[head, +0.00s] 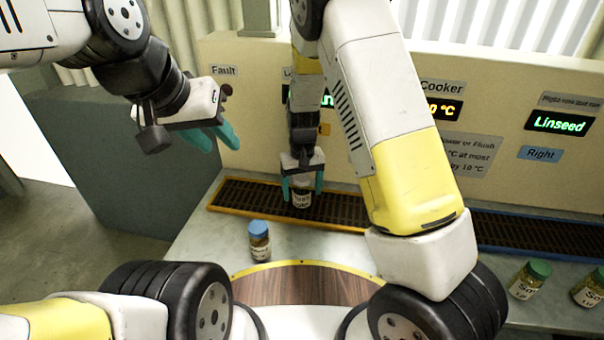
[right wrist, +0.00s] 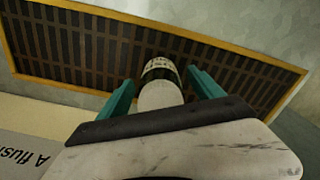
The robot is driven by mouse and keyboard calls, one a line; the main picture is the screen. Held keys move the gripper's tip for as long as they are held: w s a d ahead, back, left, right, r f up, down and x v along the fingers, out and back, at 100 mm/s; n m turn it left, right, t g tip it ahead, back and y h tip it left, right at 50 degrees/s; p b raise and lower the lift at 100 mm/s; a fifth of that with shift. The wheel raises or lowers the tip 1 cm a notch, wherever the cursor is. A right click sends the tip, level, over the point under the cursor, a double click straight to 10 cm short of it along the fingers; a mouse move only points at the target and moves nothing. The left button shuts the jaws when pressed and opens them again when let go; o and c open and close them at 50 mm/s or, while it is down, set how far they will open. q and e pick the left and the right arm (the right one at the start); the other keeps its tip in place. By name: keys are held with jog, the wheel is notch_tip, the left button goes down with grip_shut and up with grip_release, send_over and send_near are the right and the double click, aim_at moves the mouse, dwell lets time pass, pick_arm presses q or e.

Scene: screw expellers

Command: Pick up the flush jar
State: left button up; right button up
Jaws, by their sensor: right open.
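The flush jar (head: 302,198), a dark jar with a white label, stands on the brown slatted grate (head: 240,195) in the head view. Its label text is only partly legible. My right gripper (head: 302,188) points down at it, open, with one teal finger on each side. In the right wrist view the jar (right wrist: 161,70) with its pale lid shows between the two teal fingertips (right wrist: 160,88). I cannot tell whether either finger touches it. My left gripper (head: 222,148) is open and empty, raised at the upper left, away from the jar.
A blue-lidded jar (head: 259,242) stands on the grey counter (head: 200,245) in front of the grate. Green-lidded jars (head: 529,280) stand at the right. The cream panel (head: 500,100) with displays rises behind the grate. My right arm hides part of the middle.

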jog(key=shift+f, duration=0.2)
grip_shut()
jog(key=shift+r, duration=0.2)
